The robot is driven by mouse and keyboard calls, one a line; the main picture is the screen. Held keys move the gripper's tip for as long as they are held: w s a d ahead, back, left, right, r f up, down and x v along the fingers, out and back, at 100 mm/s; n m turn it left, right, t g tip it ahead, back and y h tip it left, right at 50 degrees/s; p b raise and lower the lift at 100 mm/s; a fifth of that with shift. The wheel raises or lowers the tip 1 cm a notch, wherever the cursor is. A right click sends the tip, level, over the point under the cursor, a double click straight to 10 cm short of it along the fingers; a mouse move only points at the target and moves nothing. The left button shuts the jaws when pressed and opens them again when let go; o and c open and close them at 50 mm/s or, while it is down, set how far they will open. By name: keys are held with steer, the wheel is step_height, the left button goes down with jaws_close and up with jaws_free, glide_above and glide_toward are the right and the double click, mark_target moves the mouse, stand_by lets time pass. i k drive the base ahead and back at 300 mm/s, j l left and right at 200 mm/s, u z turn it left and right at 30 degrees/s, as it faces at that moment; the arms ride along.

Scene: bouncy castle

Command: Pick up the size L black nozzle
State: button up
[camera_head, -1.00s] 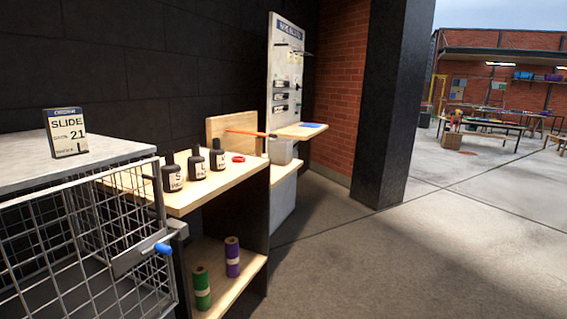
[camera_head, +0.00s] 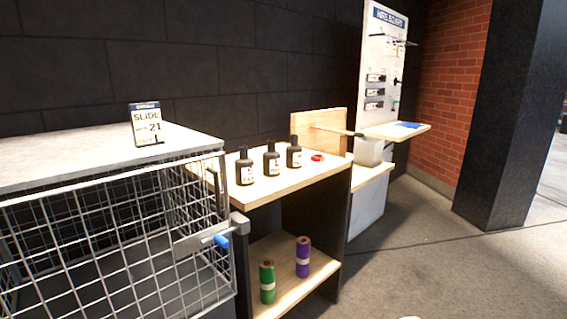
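Three black nozzles with pale labels stand upright in a row on the wooden bench top: the left one (camera_head: 245,168), the middle one (camera_head: 272,160) and the right one (camera_head: 294,153). Their size letters are too small to read surely, so I cannot tell which is L. A card (camera_head: 147,126) on the grey top at left reads "SLIDE", "21" and, on its lowest line, what looks like an L. My gripper's fingers do not show in this view.
A wire cage (camera_head: 110,240) with a blue-tipped latch (camera_head: 221,241) stands left of the bench (camera_head: 300,178). A red ring (camera_head: 317,158) lies by the nozzles. Green (camera_head: 267,282) and purple (camera_head: 303,258) rolls stand on the lower shelf. Floor is clear at right.

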mark_target(271, 158)
steer(key=i+l, duration=0.25)
steer(key=i+l+u, duration=0.1)
steer(key=i+l, duration=0.15)
steer(key=l, duration=0.2)
steer(key=i+l, duration=0.25)
steer(key=l, duration=0.15)
steer(key=i+l+u, duration=0.1)
steer(key=i+l, duration=0.4)
steer(key=l, duration=0.25)
